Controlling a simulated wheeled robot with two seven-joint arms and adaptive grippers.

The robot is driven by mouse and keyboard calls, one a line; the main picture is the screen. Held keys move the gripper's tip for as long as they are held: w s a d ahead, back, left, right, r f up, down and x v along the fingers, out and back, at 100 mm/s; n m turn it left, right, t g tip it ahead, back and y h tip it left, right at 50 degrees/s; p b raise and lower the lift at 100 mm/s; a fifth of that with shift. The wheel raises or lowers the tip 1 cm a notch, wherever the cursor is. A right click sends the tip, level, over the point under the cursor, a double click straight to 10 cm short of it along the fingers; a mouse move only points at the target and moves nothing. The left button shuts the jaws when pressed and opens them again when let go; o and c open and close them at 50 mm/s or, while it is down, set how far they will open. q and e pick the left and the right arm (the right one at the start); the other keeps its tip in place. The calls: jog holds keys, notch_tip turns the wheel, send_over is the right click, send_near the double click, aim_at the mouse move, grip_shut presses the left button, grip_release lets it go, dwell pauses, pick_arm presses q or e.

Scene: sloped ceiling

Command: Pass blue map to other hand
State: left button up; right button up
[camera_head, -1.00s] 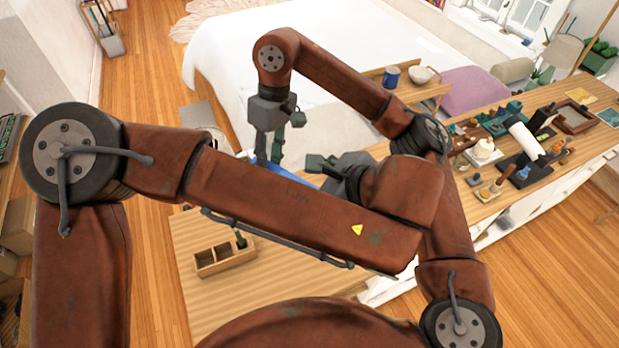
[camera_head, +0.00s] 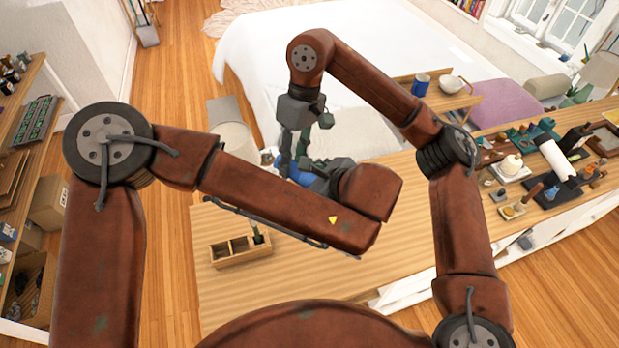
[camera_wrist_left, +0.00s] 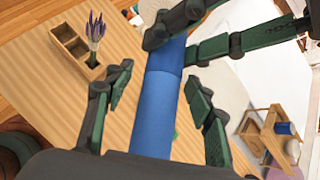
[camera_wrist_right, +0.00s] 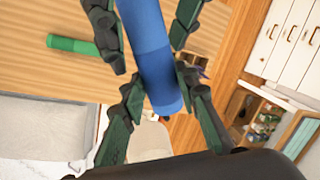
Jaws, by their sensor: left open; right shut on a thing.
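The blue map is a rolled blue tube (camera_wrist_left: 155,115), held above the wooden table (camera_head: 300,270); only a little of it shows in the head view (camera_head: 300,174). My right gripper (camera_head: 297,160) points down and is shut on the map; in the right wrist view its fingers (camera_wrist_right: 160,105) close on both sides near one end. My left gripper (camera_wrist_left: 155,100) is open, its fingers on either side of the other part of the map, with gaps visible. In the right wrist view the left fingers (camera_wrist_right: 148,30) flank the tube. In the head view, my left wrist partly hides the map.
A wooden compartment box (camera_head: 240,249) with a lavender sprig (camera_wrist_left: 96,35) stands on the table. A green roll (camera_wrist_right: 73,45) lies on the tabletop. A cluttered counter is at right. A white bed (camera_head: 385,60) lies behind, with a mug (camera_head: 420,84) and bowl (camera_head: 452,83) on a tray.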

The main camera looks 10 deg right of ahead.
pick_arm(q)
jog(key=c, duration=1.2)
jog(key=shift+c, duration=0.2)
pick_arm(e)
jog(key=o, duration=1.2)
jog(key=shift+r, duration=0.1)
